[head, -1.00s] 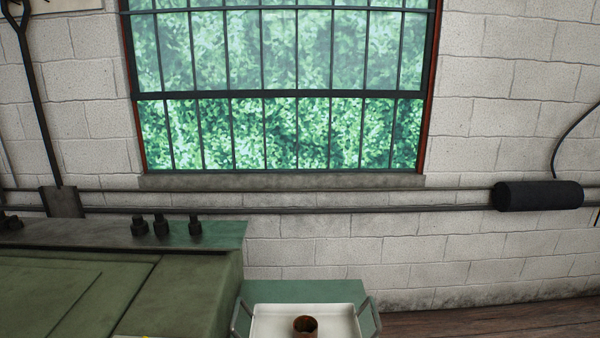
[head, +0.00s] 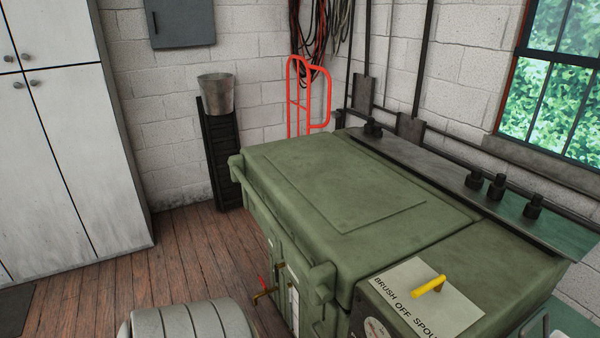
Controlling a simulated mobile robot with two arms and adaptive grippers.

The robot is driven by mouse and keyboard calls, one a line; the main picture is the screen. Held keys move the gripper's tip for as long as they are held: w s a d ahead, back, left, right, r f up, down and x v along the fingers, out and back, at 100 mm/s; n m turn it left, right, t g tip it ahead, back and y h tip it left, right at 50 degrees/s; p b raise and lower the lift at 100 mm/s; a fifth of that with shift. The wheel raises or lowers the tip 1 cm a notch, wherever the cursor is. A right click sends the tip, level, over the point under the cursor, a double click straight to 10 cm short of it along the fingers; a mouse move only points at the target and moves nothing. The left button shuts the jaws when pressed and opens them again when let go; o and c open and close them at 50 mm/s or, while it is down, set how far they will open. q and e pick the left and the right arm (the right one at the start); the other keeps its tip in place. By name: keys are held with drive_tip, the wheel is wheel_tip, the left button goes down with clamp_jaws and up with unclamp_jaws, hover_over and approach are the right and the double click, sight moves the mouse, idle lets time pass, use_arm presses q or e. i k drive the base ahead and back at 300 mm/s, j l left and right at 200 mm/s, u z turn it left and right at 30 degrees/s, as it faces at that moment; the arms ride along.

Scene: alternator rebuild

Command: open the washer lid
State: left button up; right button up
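The washer (head: 292,258) is a large green metal cabinet in the middle and lower right of the head view. Its lid (head: 345,180) is a broad green panel with a raised rectangle on top. The lid lies flat and closed on the body. A green block-like fitting (head: 321,281) sits at the lid's near front corner. Right of the lid is a fixed green top section with a label plate (head: 440,310) reading "BRUSH OFF SPOU…", partly cut off, and a yellow handle (head: 428,287). Neither of my grippers is in view.
A grey ribbed, rounded thing (head: 190,322) is at the bottom edge, left of the washer. White cabinets (head: 60,130) stand at the left. A metal bucket (head: 215,95) and a red frame (head: 309,95) are behind.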

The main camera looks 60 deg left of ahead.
sight(344, 216)
drive_tip(key=u, duration=2.2)
